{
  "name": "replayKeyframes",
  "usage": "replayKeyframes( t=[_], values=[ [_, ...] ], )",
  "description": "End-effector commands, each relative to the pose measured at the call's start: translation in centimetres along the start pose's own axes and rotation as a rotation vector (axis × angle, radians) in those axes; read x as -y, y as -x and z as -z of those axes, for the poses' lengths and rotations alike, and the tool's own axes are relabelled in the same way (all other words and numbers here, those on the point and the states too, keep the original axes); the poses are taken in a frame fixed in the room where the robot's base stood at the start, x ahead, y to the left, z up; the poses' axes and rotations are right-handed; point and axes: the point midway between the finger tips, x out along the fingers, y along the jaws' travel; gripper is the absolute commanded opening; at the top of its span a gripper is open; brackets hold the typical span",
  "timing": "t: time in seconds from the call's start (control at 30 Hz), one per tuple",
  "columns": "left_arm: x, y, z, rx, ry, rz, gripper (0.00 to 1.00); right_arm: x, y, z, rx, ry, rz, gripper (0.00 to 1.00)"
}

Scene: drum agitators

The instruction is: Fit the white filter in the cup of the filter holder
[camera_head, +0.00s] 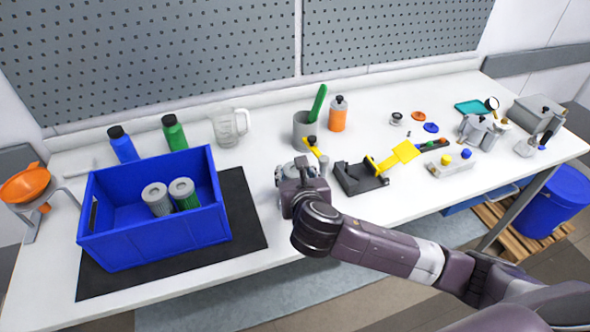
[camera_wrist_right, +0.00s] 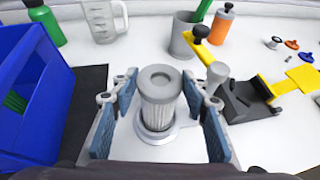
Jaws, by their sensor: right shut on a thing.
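The white filter (camera_wrist_right: 160,100), a pleated cylinder with a grey ringed top, stands upright between the fingers of my right gripper (camera_wrist_right: 160,110). In the head view the right gripper (camera_head: 297,178) largely hides the filter. Below the filter is the round grey base of the filter holder (camera_wrist_right: 158,136); its lower end is at this cup, but I cannot tell how deep it sits. A yellow lever with a black knob (camera_wrist_right: 202,33) rises beside the holder, and it shows in the head view (camera_head: 314,147). My left gripper is not in view.
A blue crate (camera_head: 160,238) with two cylinders (camera_head: 157,197) stands on a black mat (camera_head: 245,215) to the left. A black and yellow fixture (camera_head: 360,180) is close on the right. A grey cup (camera_head: 303,132) and an orange bottle (camera_head: 338,115) stand behind.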

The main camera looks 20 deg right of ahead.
Motion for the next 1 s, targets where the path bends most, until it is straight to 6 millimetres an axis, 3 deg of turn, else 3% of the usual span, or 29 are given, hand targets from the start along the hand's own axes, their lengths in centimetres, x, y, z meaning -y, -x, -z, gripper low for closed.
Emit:
replayKeyframes(
  t=[0.47,0.5,0.67,0.87,1.0],
  values=[
    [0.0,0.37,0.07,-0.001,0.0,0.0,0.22,0.0,-0.13,0.29,0.0,0.001,-0.001,0.04],
    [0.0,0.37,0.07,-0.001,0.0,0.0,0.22,0.0,-0.13,0.29,0.0,0.001,-0.001,0.43],
    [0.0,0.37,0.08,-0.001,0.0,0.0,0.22,0.0,-0.13,0.29,0.0,0.001,-0.001,0.6],
    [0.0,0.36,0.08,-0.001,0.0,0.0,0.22,0.0,-0.13,0.29,0.0,0.001,-0.001,0.62],
    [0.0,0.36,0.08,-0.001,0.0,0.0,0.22,0.0,-0.13,0.33,-0.001,0.001,-0.001,0.74]
  ],
)
